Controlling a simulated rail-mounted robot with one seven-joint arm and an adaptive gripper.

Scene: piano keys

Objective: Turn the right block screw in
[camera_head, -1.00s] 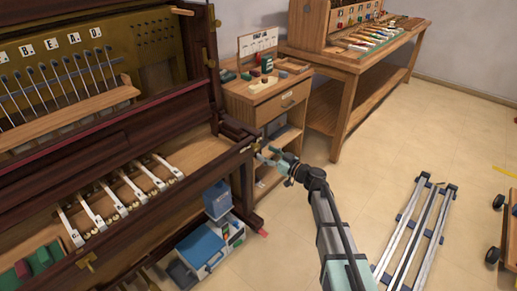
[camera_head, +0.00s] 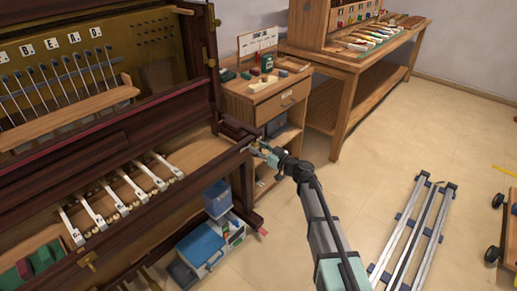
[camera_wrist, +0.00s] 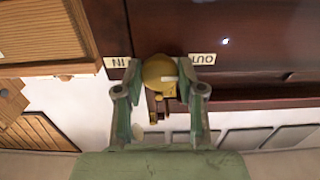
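The right block screw (camera_wrist: 158,72) is a round brass knob with a pale mark on it, on the dark wood of the piano (camera_head: 110,222). In the wrist view it sits between the fingertips of my gripper (camera_wrist: 161,80), one finger at each side. The fingers look apart and very near the knob; whether they touch it is unclear. An "IN" label (camera_wrist: 118,62) is left of the knob and an "OUT" label (camera_wrist: 202,59) right of it, both upside down. In the head view my gripper (camera_head: 262,150) is at the right end of the piano's front rail, hiding the screw.
Another brass screw (camera_head: 88,259) is at the rail's left end. Several white key levers (camera_head: 118,201) lie behind the rail. A small wooden cabinet (camera_head: 268,105) stands close behind my gripper. A blue and white case (camera_head: 203,247) is on the floor below.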

